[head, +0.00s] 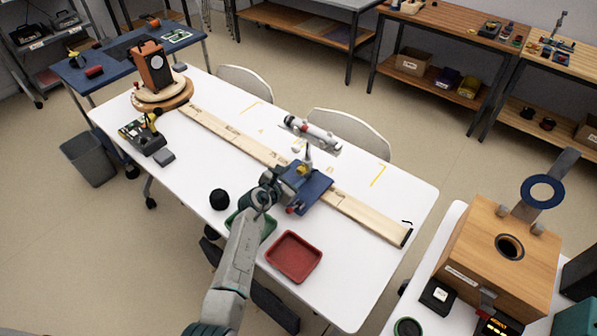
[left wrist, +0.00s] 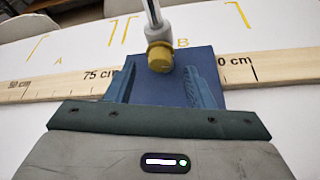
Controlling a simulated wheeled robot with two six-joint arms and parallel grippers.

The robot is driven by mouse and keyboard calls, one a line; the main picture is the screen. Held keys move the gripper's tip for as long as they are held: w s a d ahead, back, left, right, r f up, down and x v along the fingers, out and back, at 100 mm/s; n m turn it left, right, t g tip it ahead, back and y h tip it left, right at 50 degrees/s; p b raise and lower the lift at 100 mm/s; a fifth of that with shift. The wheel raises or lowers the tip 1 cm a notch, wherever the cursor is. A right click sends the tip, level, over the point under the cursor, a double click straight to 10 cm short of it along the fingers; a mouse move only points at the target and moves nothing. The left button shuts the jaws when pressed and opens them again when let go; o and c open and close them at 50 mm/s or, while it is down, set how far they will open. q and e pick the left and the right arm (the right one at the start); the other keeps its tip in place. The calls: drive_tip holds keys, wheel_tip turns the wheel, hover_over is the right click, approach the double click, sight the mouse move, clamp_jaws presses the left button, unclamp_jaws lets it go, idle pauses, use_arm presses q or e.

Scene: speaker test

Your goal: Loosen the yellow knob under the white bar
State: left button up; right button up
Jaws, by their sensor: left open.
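The yellow knob (left wrist: 160,56) sits at the foot of a pale upright rod (left wrist: 153,14) above a blue carriage (left wrist: 160,88) in the left wrist view. In the head view the knob (head: 303,169) is small, below the white bar (head: 313,132) with its red band. The blue carriage (head: 318,187) straddles a wooden rail. My left gripper (left wrist: 159,66) is open and empty. Its fingers point at the knob, one to each side in the picture; I see no contact. In the head view my left gripper (head: 288,182) is at the carriage, its fingers hard to make out. My right gripper is not in view.
The marked wooden rail (head: 232,137) runs across the white table (head: 345,285). A brown speaker (head: 152,68) stands at the rail's far left end.

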sight(298, 171)
use_arm(q)
drive_tip(key=shift+x, duration=2)
drive_tip(key=c, duration=1)
drive_tip(key=shift+r, duration=0.1)
drive_tip(key=shift+a+n+g+h+p, duration=0.15)
drive_tip(key=shift+n+g+h+p, duration=0.25)
drive_tip(key=shift+n, duration=0.5)
drive_tip(key=shift+w+a+n+g+h, duration=0.15)
drive_tip(key=shift+n+g+h, duration=0.35)
drive_tip(key=shift+n+h, duration=0.65)
drive_tip(key=shift+n, duration=0.35)
